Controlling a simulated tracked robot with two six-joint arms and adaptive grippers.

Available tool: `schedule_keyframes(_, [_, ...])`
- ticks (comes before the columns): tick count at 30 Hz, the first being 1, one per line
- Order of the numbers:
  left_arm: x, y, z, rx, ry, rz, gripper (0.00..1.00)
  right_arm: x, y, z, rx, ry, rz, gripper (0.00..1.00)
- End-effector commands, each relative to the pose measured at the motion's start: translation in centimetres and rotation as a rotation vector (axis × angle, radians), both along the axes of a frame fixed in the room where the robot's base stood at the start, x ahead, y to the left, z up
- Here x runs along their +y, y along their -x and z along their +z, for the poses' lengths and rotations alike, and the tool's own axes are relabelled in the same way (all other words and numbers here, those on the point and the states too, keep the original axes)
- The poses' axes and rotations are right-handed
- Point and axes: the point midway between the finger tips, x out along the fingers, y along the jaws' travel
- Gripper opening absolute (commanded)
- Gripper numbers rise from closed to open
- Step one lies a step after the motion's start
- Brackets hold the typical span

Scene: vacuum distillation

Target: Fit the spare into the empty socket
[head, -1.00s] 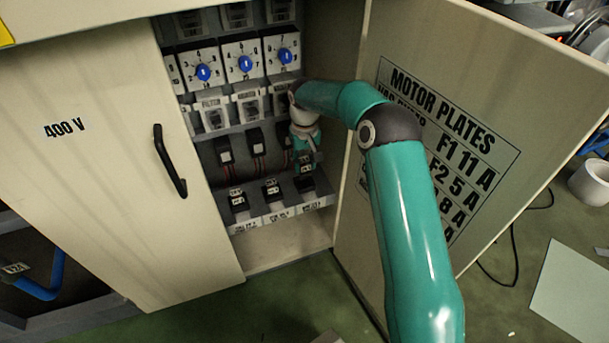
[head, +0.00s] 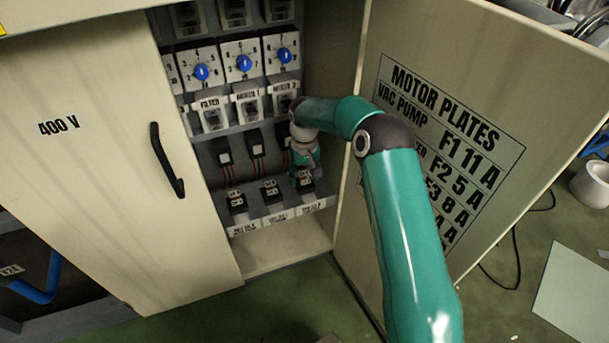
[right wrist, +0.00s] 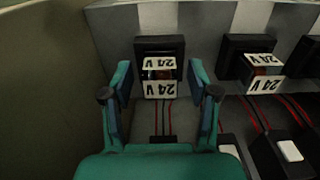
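My right gripper (right wrist: 162,98) is open. In the right wrist view, its fingers stand on either side of a dark relay-like block with 24 V labels (right wrist: 159,90), with a visible gap on both sides. The block sits in a black base. In the head view, the right gripper (head: 305,182) is at the right end of the cabinet's lower shelf, partly hidden by its own wrist. Two similar blocks sit left of it, the middle one (head: 271,191) and the left one (head: 237,201). I cannot tell which place is the empty socket. My left gripper is not in view.
Black units with red wires (head: 254,139) sit above the shelf. Higher up are white modules (head: 247,105) and blue knobs (head: 243,63). The open right door (head: 500,90) with a motor plate list and the left door (head: 90,200) flank the opening.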

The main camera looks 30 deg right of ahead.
Motion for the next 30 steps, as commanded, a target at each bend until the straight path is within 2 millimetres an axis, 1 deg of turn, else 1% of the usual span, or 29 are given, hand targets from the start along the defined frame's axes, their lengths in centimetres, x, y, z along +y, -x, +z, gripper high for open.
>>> schedule_keyframes(5, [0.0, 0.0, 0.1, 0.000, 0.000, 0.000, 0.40, 0.0, 0.0, 0.2, -0.001, 0.000, 0.000, 0.60])
schedule_keyframes(8, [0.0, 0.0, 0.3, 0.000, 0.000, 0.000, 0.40, 0.0, -0.1, 0.9, -0.002, 0.000, 0.000, 0.60])
schedule_keyframes(11, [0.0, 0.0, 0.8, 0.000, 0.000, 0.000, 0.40, 0.0, -0.1, 2.3, -0.004, 0.001, 0.001, 0.60])
schedule_keyframes(14, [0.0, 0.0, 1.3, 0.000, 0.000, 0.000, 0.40, 0.0, -0.1, 4.2, -0.005, 0.001, 0.001, 0.60])
schedule_keyframes(21, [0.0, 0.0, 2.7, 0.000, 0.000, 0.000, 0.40, 0.0, -0.1, 9.1, -0.004, 0.001, 0.000, 0.60])
schedule_keyframes(25, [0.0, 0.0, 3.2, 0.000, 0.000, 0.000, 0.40, 0.1, -0.1, 10.9, -0.002, 0.000, 0.001, 0.60])
schedule_keyframes(30, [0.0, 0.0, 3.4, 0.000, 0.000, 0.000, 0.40, 0.1, -0.1, 12.1, -0.001, 0.000, 0.001, 0.60])
